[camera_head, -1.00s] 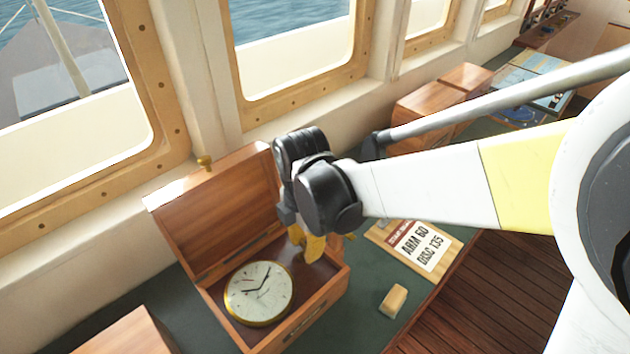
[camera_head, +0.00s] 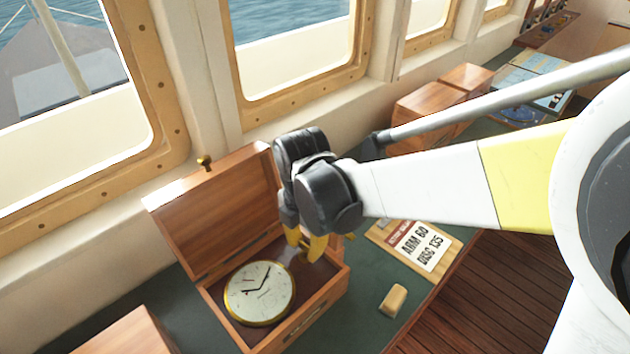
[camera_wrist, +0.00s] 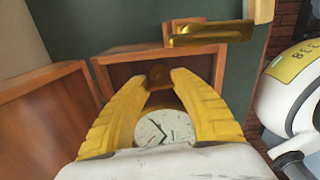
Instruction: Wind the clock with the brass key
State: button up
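The clock (camera_head: 260,292) has a white face and brass rim. It lies face up in an open wooden box (camera_head: 322,308); its face also shows in the wrist view (camera_wrist: 165,128). My gripper (camera_head: 305,243) points down over the box's right part, beside and above the clock. Its yellow fingers stand apart in the wrist view (camera_wrist: 160,80). A dark brass knob (camera_wrist: 159,74) shows between the tips; I cannot tell whether they touch it. A brass bar (camera_wrist: 213,34), possibly the key, shows by the box wall, with a small brass end in the head view (camera_head: 349,236).
The raised lid (camera_head: 225,215) stands close left of my gripper. A sign on a wooden board (camera_head: 415,245) and a small tan block (camera_head: 393,300) lie on the green counter to the right. Wooden boxes (camera_head: 430,112) stand further back, below the windows.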

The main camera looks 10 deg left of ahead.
aim_at(305, 244)
jog(key=o, duration=0.4)
jog(key=shift+o, duration=0.2)
notch_tip(305, 244, up, 12)
